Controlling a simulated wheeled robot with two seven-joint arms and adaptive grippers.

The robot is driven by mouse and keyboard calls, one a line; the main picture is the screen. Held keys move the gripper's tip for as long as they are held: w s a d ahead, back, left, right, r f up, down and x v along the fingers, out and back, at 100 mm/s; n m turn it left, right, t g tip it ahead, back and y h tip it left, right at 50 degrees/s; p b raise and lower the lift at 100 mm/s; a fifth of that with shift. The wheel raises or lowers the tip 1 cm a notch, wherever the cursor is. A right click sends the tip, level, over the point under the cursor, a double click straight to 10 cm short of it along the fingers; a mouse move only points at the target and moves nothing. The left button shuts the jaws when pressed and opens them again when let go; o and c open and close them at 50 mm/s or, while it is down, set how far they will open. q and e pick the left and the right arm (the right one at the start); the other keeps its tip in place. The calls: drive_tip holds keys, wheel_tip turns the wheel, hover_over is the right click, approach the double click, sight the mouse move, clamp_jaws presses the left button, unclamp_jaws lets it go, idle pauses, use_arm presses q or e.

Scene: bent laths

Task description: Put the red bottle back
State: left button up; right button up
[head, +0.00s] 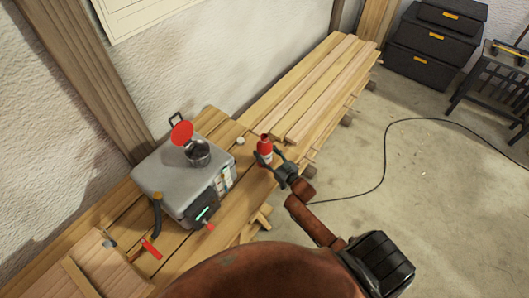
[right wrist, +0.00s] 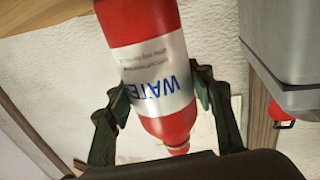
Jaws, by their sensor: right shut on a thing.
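The red bottle (head: 265,146) with a white label is upright at the front edge of the wooden bench in the head view. My right gripper (head: 275,163) is shut on it. In the right wrist view the bottle (right wrist: 150,75) lies between the two fingers (right wrist: 165,110), its label reading "WATE", upside down in the picture. I cannot tell whether its base touches the planks. My left gripper is not in view.
Stacked laths (head: 320,85) extend beyond. A cable (head: 385,150) crosses the floor.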

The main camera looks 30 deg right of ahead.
drive_tip(key=shift+f, duration=0.15)
drive_tip(key=o, duration=1.2)
drive_tip(key=shift+o, duration=0.2)
drive_tip(key=s+d, duration=0.1)
drive_tip(key=s, duration=1.1)
drive_tip(key=shift+d, duration=0.3)
